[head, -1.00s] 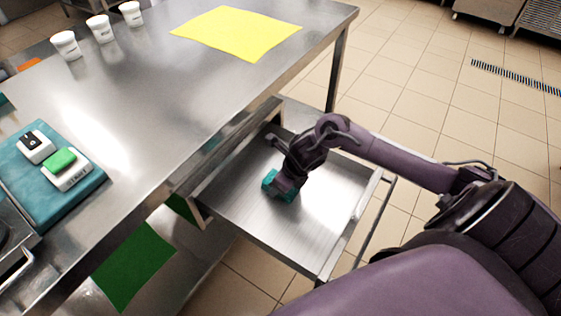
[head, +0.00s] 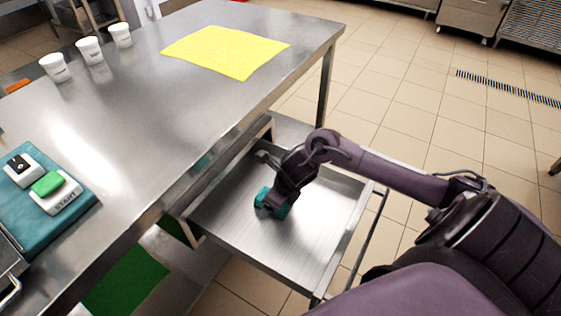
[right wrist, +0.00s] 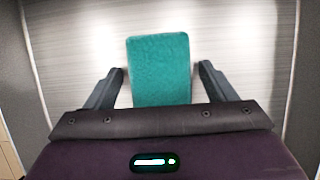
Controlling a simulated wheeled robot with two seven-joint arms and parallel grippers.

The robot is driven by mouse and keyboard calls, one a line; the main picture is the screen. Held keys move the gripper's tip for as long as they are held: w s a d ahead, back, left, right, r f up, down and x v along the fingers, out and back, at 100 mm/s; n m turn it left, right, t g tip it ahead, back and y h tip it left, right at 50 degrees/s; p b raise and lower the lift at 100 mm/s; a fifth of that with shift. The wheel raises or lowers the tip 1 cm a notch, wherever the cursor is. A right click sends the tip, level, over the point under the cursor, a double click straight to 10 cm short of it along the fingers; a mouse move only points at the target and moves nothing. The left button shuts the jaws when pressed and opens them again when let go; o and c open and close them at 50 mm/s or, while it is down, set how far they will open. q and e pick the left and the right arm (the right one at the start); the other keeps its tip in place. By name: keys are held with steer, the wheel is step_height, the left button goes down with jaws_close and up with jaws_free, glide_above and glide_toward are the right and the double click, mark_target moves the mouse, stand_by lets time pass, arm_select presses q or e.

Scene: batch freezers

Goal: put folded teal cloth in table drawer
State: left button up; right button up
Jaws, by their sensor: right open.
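The folded teal cloth (head: 264,200) is inside the open table drawer (head: 310,245), on its metal floor. My right gripper (head: 279,202) reaches down into the drawer at the cloth and partly hides it. In the right wrist view the cloth (right wrist: 160,72) lies between the two spread fingers of my right gripper (right wrist: 161,80), with a gap on each side. The drawer floor (right wrist: 235,50) shows around it. My left gripper is not in view.
The steel table (head: 150,130) holds a yellow cloth (head: 225,50), several white cups (head: 90,50) and a teal mat (head: 75,212) with a green START button (head: 47,184). A green sheet (head: 125,285) lies below the table. Tiled floor is open at the right.

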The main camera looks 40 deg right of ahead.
arm_select(q)
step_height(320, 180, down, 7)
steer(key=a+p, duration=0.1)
steer(key=p, duration=0.1)
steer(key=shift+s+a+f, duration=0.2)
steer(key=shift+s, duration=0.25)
arm_select(e)
steer(key=v, duration=1.1)
steer(key=shift+r, duration=0.4)
steer(key=shift+s, duration=0.1)
